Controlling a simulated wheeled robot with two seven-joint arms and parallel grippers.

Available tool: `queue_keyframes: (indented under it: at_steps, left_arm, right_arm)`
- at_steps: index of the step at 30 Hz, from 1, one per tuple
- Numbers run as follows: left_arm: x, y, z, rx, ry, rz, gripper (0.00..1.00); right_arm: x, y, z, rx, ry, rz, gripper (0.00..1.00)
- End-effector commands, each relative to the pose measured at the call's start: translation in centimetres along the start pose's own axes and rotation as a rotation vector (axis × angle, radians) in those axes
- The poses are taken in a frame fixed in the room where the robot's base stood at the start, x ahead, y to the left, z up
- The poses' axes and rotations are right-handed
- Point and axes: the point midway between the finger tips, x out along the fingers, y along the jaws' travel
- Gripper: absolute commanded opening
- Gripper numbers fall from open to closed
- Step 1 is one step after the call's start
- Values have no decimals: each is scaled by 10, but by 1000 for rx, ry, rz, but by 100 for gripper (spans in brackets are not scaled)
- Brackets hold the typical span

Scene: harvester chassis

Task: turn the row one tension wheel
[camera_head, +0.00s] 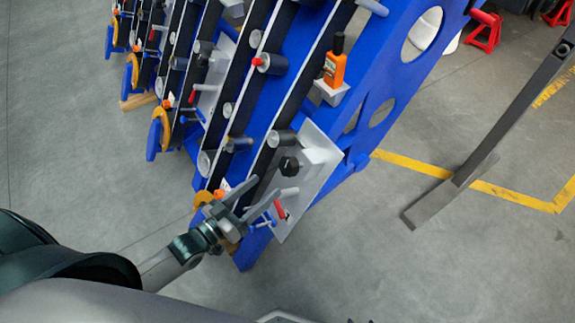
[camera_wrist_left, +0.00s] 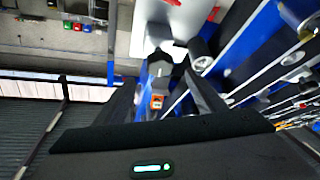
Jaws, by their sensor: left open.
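A black knob-like wheel (camera_head: 289,165) stands out from the pale plate (camera_head: 318,158) at the near end of the blue chassis (camera_head: 375,60). I take it for the row one tension wheel. My left gripper (camera_head: 256,198) is open, with its fingers pointing up toward the plate, left of and below the black wheel. In the left wrist view a dark knob (camera_wrist_left: 160,62) shows between the two open fingers, apart from the gripper body. I cannot tell whether the fingers touch it. My right gripper is not in view.
Black belts and grey rollers (camera_head: 272,64) run along the chassis. A red-tipped lever (camera_head: 280,210) sits close to my left gripper. An orange bottle (camera_head: 335,68) stands on a small bracket. A grey post (camera_head: 480,150) stands right; the floor between is clear.

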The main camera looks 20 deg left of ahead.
Motion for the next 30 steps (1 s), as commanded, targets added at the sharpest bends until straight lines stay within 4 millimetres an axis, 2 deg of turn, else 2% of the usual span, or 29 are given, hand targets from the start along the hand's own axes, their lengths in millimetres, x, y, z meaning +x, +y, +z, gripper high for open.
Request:
queue_keyframes:
  at_steps: [3,15,21,30]
  left_arm:
    - [22,1,-2,1,3,2,64]
    - [86,1,-1,1,1,1,64]
    - [103,1,0,0,0,0,64]
    - [107,0,0,1,-1,0,64]
  right_arm:
    - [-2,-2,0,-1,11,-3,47]
    - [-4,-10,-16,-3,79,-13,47]
    - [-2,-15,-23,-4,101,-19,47]
    - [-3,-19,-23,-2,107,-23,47]
